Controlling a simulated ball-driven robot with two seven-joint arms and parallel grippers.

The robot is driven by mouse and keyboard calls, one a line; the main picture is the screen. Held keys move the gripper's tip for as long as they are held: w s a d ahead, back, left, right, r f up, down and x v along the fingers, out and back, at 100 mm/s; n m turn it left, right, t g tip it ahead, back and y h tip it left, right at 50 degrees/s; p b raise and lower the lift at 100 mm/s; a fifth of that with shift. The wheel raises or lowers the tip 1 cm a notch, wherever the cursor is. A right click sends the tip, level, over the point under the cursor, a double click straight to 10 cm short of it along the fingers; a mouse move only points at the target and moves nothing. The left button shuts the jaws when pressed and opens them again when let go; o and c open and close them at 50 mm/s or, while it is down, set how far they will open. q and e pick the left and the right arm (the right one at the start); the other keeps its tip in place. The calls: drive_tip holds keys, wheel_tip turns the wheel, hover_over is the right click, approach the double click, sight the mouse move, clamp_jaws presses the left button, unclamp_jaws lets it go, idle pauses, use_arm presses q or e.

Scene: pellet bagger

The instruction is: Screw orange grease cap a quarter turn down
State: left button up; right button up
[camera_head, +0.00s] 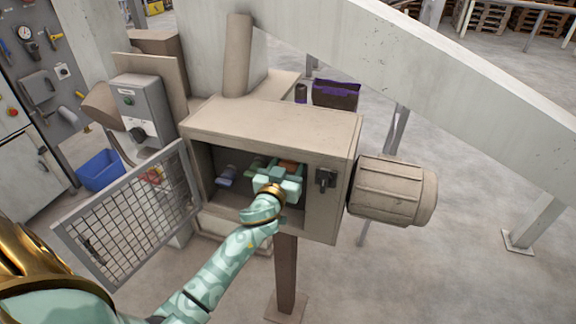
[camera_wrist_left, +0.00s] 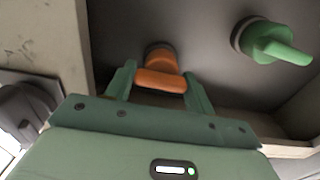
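The orange grease cap (camera_wrist_left: 160,81) is on the back wall inside the open box, its wing lying crosswise in the left wrist view. In the head view, only a bit of the orange cap (camera_head: 290,165) shows behind my gripper. My left gripper (camera_wrist_left: 160,88) reaches into the box, with one finger at each end of the wing. The fingers appear to touch both ends, so it looks shut on the cap. It also shows in the head view (camera_head: 284,172). My right gripper is in neither view.
A green cap (camera_wrist_left: 278,43) is right of the orange one in the wrist view. A purple-grey cap (camera_head: 227,175) is at the box's left. The beige box (camera_head: 325,205) frames the opening tightly. A mesh door (camera_head: 130,220) hangs open at left; a motor (camera_head: 395,190) sticks out right.

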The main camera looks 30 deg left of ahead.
use_arm(q)
drive_tip(key=c, duration=0.4)
drive_tip(key=shift+c, duration=0.2)
drive_tip(key=shift+m, duration=0.4)
drive_tip(key=m, duration=0.3)
drive_tip(key=shift+m, duration=0.3)
drive_tip(key=m, duration=0.3)
drive_tip(key=shift+d+m, duration=0.1)
drive_tip(key=shift+m, duration=0.3)
drive_tip(key=m, duration=0.4)
drive_tip(key=shift+f, duration=0.15)
drive_tip(key=m, duration=0.5)
drive_tip(key=shift+d+f+m, duration=0.1)
drive_tip(key=shift+m, duration=0.2)
